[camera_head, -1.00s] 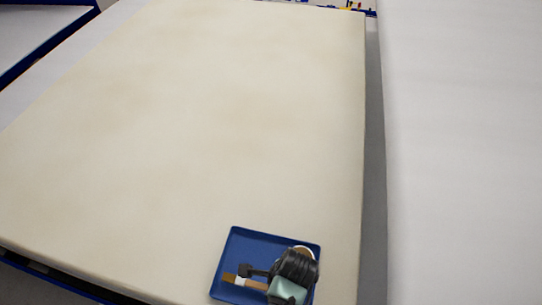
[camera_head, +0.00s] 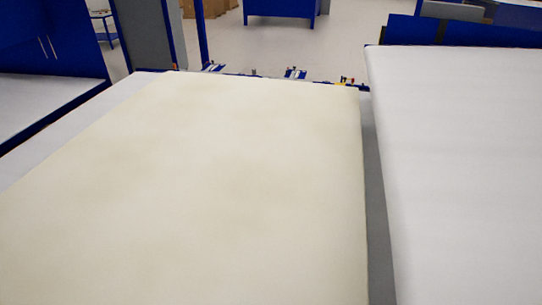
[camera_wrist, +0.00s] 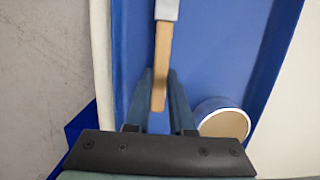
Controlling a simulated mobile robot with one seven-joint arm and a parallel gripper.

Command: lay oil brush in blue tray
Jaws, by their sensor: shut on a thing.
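In the wrist view my gripper (camera_wrist: 160,78) is shut on the wooden handle of the oil brush (camera_wrist: 162,55). The grey ferrule shows at the top edge of the view, and the bristles are out of frame. The blue tray (camera_wrist: 215,50) lies beneath the brush and fingers. I cannot tell whether the brush touches the tray floor. The head view shows neither my gripper, the brush nor the tray.
A round container (camera_wrist: 222,120) with a white rim and brown top stands in the tray, right of my fingers. In the head view a large cream foam slab (camera_head: 200,190) is bare where visible. A white slab (camera_head: 465,170) lies to the right across a grey gap.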

